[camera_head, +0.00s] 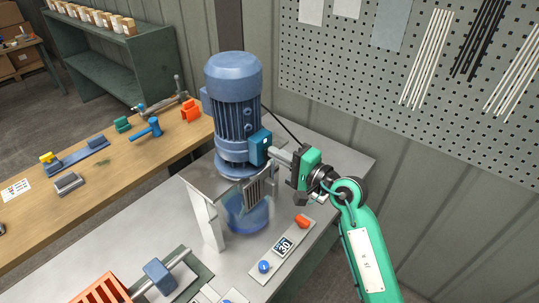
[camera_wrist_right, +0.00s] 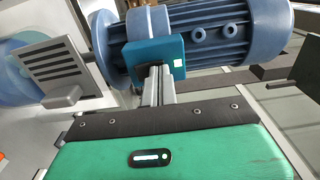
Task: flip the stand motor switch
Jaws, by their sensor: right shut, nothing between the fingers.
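The stand motor (camera_head: 236,108) is a blue finned motor upright on a metal stand (camera_head: 206,212). It lies sideways in the right wrist view (camera_wrist_right: 220,35). A teal switch box (camera_head: 258,142) is on its side; the right wrist view shows the box (camera_wrist_right: 140,58) with a small white square on its face. The switch's position cannot be made out. My right gripper (camera_head: 273,152) is shut and empty, its fingertips at the box face. In the right wrist view the fingertips (camera_wrist_right: 158,70) overlap the box's lower edge; contact cannot be told. My left gripper is not in view.
A blue rotor (camera_head: 250,214) under the motor looks blurred behind a grey slotted guard (camera_head: 262,188). A panel (camera_head: 283,246) with a display, a blue button and an orange knob lies in front. A pegboard (camera_head: 420,70) wall stands behind. A wooden bench (camera_head: 110,170) is at left.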

